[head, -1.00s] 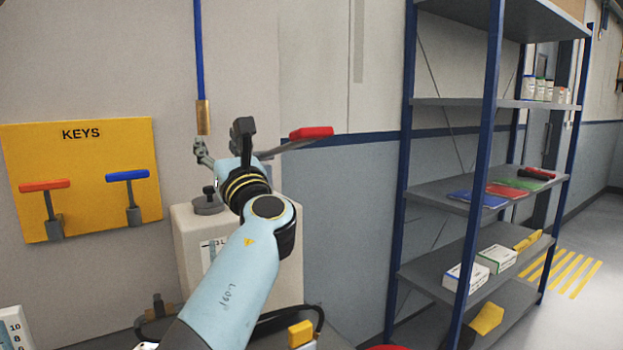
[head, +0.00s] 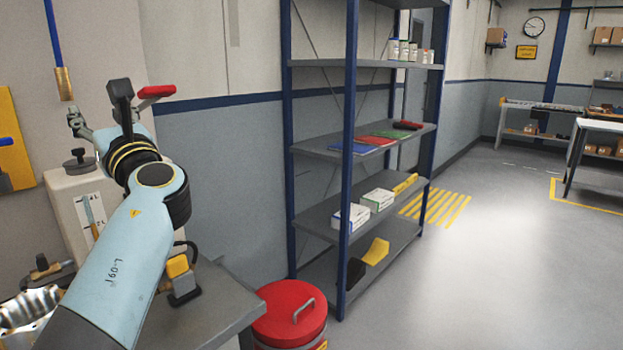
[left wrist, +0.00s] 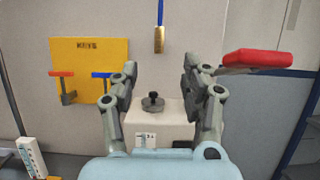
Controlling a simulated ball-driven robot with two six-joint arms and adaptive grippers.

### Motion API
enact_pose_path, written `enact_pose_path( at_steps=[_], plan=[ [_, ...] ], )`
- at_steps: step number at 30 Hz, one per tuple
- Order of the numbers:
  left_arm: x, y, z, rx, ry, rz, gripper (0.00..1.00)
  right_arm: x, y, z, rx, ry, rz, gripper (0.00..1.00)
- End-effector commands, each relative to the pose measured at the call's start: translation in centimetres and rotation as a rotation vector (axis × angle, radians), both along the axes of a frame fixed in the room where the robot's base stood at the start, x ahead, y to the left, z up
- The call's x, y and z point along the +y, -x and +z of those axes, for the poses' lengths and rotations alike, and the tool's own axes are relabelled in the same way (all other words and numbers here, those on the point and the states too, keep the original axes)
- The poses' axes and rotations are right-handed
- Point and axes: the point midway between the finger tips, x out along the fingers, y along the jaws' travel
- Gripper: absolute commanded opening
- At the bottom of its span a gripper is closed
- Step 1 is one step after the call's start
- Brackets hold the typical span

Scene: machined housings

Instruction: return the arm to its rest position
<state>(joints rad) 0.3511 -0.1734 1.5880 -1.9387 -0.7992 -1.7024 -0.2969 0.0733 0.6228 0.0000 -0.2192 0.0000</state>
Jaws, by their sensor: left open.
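My left gripper (head: 98,108) is raised above the bench in front of the wall, and its fingers are spread apart with nothing between them. In the left wrist view the open fingers (left wrist: 160,68) frame the wall and the black knob (left wrist: 153,102) of a pale tank. My pale blue left arm reaches up from the bottom left of the head view. A red-handled lever (head: 157,91) shows just right of the gripper, apart from the fingers in the left wrist view (left wrist: 258,58). My right gripper is not in view.
The pale tank (head: 62,190) stands behind the arm. A brass-tipped blue rod (head: 63,84) hangs nearby. The yellow key board (left wrist: 90,58) holds red and blue keys. A blue-framed shelf (head: 350,130) and red-lidded bin (head: 285,305) stand right.

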Motion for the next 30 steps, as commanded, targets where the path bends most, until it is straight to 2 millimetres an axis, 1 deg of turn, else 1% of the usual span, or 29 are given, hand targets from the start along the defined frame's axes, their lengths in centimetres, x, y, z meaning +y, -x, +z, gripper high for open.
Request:
enact_pose_path(
  at_steps=[1, 5, 10, 14, 17, 20, 23, 24, 26, 27, 30],
  plan=[
    [0.5, 0.5, -0.7, -0.016, 0.037, -0.003, 0.47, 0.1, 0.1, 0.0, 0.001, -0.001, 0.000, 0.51],
    [1.6, 1.7, -2.2, -0.061, 0.135, -0.014, 0.47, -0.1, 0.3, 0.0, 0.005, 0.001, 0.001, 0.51],
    [3.2, 3.5, -4.6, -0.133, 0.290, -0.025, 0.47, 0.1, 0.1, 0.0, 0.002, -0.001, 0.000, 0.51],
    [4.7, 5.7, -7.4, -0.218, 0.466, -0.032, 0.47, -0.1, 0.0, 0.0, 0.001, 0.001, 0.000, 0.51],
    [5.9, 7.9, -10.2, -0.303, 0.642, -0.029, 0.47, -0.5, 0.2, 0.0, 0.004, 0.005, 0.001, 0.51],
    [6.9, 10.7, -13.5, -0.410, 0.855, -0.012, 0.47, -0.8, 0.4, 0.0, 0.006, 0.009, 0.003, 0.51],
    [7.4, 14.4, -17.7, -0.546, 1.129, 0.033, 0.47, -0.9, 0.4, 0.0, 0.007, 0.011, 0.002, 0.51],
    [7.2, 16.2, -19.6, -0.606, 1.256, 0.066, 0.47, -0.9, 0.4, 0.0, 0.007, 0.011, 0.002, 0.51],
    [6.6, 19.0, -22.1, -0.697, 1.448, 0.131, 0.47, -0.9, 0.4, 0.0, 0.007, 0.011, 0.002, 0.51],
    [5.9, 20.6, -23.5, -0.750, 1.562, 0.181, 0.47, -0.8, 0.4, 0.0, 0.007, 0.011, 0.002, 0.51],
    [4.0, 24.1, -26.0, -0.848, 1.781, 0.310, 0.47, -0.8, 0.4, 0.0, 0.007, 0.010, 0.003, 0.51]
  ],
)
